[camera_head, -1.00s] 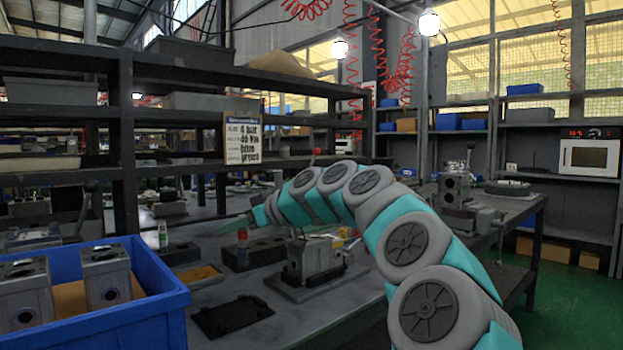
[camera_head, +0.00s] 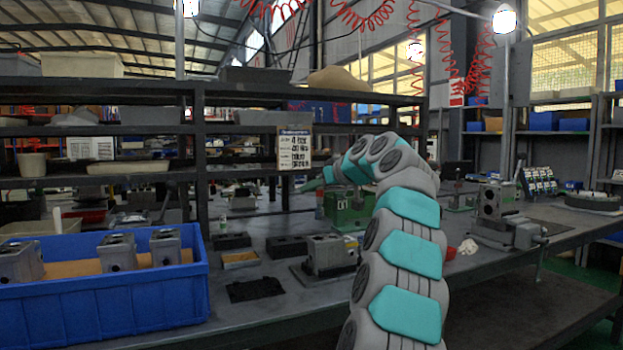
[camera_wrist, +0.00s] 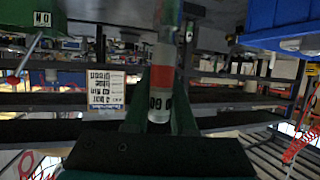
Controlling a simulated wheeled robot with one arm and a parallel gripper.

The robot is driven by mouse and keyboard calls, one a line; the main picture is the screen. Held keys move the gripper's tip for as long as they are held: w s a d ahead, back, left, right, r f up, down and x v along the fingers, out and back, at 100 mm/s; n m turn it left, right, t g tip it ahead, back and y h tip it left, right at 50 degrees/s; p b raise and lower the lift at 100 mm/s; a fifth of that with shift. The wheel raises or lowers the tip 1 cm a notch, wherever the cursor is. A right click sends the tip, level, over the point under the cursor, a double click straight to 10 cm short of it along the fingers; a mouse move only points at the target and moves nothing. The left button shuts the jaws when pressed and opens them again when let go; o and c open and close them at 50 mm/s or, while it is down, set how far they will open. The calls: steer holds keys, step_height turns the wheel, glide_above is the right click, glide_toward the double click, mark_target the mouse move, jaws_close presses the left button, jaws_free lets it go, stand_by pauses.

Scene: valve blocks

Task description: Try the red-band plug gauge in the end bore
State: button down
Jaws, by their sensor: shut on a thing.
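My gripper (camera_wrist: 158,122) is shut on the red-band plug gauge (camera_wrist: 162,50), a pale cylinder with a red band and dark markings, which stands out from between the green fingers in the wrist view. Another block (camera_head: 491,202) is held in a vise at the right, with bores facing me. Which bore is the end bore I cannot tell.
A blue crate (camera_head: 120,305) with several blocks stands at the left. Dark trays and a black pad (camera_head: 255,290) lie on the bench (camera_head: 290,315). Shelving with a hanging notice (camera_head: 294,148) rises behind.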

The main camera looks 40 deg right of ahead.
steer(key=shift+w+d+r, duration=0.1)
steer(key=shift+w+r, duration=0.2)
steer(key=shift+w, duration=0.15)
step_height(320, 180, down, 5)
steer(key=b, duration=0.4)
steer(key=shift+b, duration=0.3)
steer(key=shift+f+b, duration=0.55)
steer(key=shift+f, duration=0.1)
stand_by(2.0)
steer(key=shift+r, duration=0.15)
steer(key=shift+r+p, duration=0.5)
steer(key=shift+p, duration=0.1)
steer(key=shift+f+b, duration=0.45)
steer(key=shift+f, duration=0.1)
stand_by(2.1)
steer(key=shift+r+p, duration=0.5)
steer(key=shift+r, duration=0.1)
